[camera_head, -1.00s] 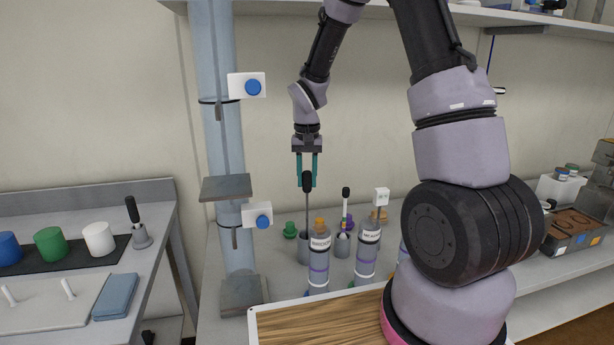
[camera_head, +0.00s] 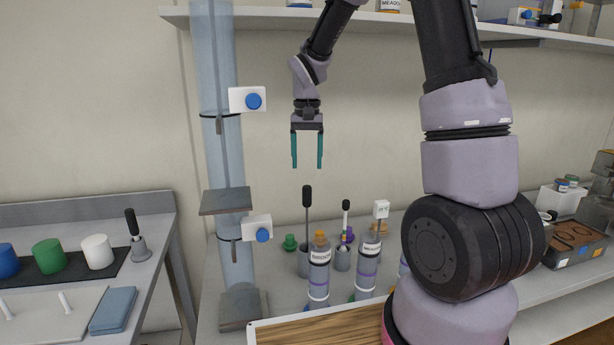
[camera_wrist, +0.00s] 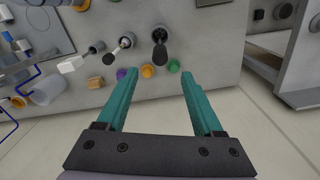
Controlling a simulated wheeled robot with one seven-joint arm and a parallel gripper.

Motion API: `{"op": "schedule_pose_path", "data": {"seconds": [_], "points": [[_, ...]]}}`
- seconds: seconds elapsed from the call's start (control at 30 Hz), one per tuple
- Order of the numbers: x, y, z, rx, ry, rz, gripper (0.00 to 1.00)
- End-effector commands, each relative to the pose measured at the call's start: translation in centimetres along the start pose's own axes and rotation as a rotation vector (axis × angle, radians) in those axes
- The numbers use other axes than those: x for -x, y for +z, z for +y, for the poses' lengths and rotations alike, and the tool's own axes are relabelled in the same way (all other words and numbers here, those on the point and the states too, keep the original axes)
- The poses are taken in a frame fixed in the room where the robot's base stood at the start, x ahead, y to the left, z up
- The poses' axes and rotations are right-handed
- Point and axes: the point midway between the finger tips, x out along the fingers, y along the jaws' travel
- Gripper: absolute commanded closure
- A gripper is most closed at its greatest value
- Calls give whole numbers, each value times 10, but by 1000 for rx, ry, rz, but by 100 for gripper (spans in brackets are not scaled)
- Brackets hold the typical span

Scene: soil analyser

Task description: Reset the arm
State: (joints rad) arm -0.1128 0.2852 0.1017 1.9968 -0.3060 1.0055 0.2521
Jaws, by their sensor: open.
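My gripper (camera_head: 307,163) has two teal fingers. In the head view it points down in the air above the bench, its fingers apart with nothing between them. A black-handled tool (camera_head: 307,197) stands upright in a grey holder (camera_head: 303,262) below it, with a clear gap to the fingertips. In the wrist view my gripper (camera_wrist: 163,78) is also spread and empty, and the black-handled tool (camera_wrist: 160,38) shows beyond the fingers.
Two labelled bottles (camera_head: 319,272) (camera_head: 367,268) and another holder (camera_head: 342,259) stand close by. A clear column (camera_head: 222,100) with a small platform (camera_head: 226,200) rises to the left. A shelf (camera_head: 240,17) runs above. A side table (camera_head: 150,218) holds coloured cups.

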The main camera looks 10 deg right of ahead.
Motion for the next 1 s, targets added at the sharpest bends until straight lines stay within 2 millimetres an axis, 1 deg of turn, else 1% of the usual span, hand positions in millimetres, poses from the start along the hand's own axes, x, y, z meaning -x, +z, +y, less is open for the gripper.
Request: {"op": "schedule_pose_path", "data": {"seconds": [0.03, 0.13, 0.23, 0.37, 0.5, 0.7, 0.8, 1.0], "points": [[6, 0, 0, 0, 0, 1, 32], [14, 0, 1, 0, -2, 4, 32], [26, 5, 5, -4, -13, 18, 32], [55, 19, 18, -12, -47, 67, 32], [91, 43, 37, -26, -98, 136, 32], [131, 82, 62, -43, -170, 238, 32], [146, 103, 75, -50, -206, 290, 32], [168, 146, 96, -62, -278, 396, 32]]}}
